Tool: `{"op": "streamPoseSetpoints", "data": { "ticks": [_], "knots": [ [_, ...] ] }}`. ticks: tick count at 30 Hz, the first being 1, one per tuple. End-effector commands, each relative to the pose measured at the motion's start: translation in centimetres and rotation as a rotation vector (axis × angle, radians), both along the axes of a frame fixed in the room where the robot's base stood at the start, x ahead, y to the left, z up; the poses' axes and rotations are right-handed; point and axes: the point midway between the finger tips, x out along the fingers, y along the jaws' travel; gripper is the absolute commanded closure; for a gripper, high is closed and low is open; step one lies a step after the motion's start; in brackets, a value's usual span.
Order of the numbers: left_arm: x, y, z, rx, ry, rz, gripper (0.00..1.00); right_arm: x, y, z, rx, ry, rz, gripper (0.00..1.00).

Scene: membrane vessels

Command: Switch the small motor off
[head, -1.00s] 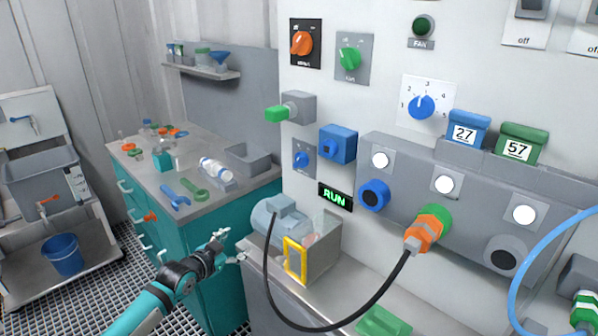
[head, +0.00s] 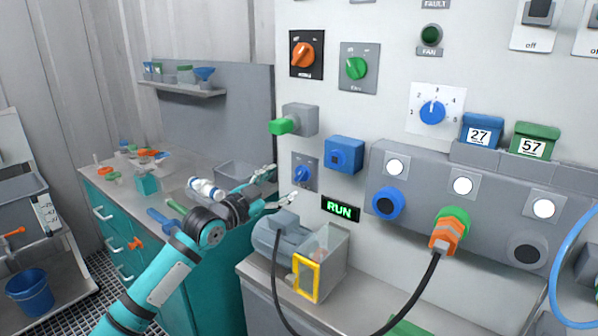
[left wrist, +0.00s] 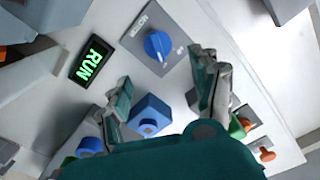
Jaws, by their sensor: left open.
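The small motor (head: 280,236), grey-blue with a clear and yellow-framed guard, sits on a grey bench below the wall panel. A RUN display (head: 340,208) is lit green above it and also shows in the left wrist view (left wrist: 92,60). A small blue rotary knob (head: 302,174) sits on a grey plate on the panel. In the left wrist view this knob (left wrist: 158,46) has a plate label reading like MOTOR. My left gripper (head: 282,186) is open and empty, just left of the knob and apart from it. My right gripper is not in view.
A green-tipped grey box (head: 300,120) juts out above the knob, and a blue box (head: 344,155) juts out to its right. An orange rotary switch (head: 303,54) and a green one (head: 356,67) are higher up. A black cable hangs in front of the bench.

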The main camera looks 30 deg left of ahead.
Motion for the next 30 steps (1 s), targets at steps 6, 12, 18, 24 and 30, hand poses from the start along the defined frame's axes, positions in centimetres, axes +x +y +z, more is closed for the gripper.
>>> {"op": "streamPoseSetpoints", "data": {
  "ticks": [6, 12, 18, 24, 30],
  "knots": [
    [4.6, -0.3, 0.2, -0.006, -0.002, 0.001, 0.37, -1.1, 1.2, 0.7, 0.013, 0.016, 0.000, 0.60],
    [7.4, -0.5, 0.1, -0.003, -0.002, 0.001, 0.37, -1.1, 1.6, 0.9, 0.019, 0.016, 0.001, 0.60],
    [8.4, -0.7, 0.0, -0.002, 0.000, 0.000, 0.37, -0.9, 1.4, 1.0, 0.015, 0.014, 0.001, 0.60],
    [8.4, -0.7, -0.1, -0.001, 0.000, 0.000, 0.37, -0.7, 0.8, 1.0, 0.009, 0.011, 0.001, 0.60],
    [8.4, -0.6, -0.1, -0.001, 0.000, 0.000, 0.58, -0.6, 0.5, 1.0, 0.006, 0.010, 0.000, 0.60]
  ]
}}
